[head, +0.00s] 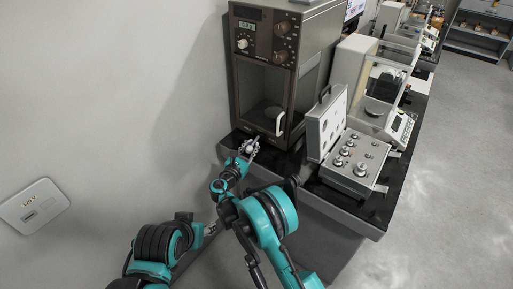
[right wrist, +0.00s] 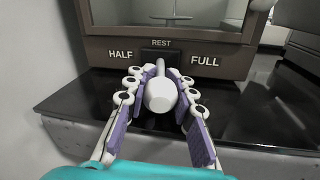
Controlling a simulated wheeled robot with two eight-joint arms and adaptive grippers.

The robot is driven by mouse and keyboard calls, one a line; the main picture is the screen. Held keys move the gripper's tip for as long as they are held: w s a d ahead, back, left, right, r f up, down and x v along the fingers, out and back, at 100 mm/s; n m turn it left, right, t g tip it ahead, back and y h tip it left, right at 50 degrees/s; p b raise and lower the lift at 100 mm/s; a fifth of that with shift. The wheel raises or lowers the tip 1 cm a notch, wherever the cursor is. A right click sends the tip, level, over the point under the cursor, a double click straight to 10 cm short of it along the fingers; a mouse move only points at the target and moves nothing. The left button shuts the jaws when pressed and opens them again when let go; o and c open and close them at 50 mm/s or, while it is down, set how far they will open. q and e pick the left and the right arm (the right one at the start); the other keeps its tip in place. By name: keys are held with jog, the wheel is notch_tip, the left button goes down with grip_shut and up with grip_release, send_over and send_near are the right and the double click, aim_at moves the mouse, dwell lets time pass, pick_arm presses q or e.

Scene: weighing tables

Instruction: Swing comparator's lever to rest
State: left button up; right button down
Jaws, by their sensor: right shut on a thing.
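The comparator (head: 262,85) is a tall brown case with a glass front, standing against the wall at the table's left end. In the right wrist view its lower front panel (right wrist: 110,55) reads HALF at left, REST in the middle and FULL at right. The lever, with a pale rounded knob (right wrist: 160,95), sticks out toward me from below REST, roughly in line with that label. My right gripper (right wrist: 160,92) is shut on the lever knob, with purple-padded fingers on both sides. It also shows in the head view (head: 249,147). My left arm is at lower left; its gripper's jaws cannot be made out.
An open weight case (head: 350,185) with several metal weights stands right of the comparator on the black tabletop (head: 375,210). Balances (head: 395,85) stand farther back. Open floor (head: 455,190) lies at right.

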jog(key=shift+w+a+m+g+h, duration=0.15)
jog(key=shift+a+m+g+h, duration=0.15)
jog(key=shift+m+h, duration=0.3)
jog(key=shift+w+a+m+g+h, duration=0.2)
jog(key=shift+m+g+h, duration=0.2)
jog(key=shift+h, duration=0.4)
jog(key=c, duration=1.2)
grip_release()
notch_tip(320, 180, up, 10)
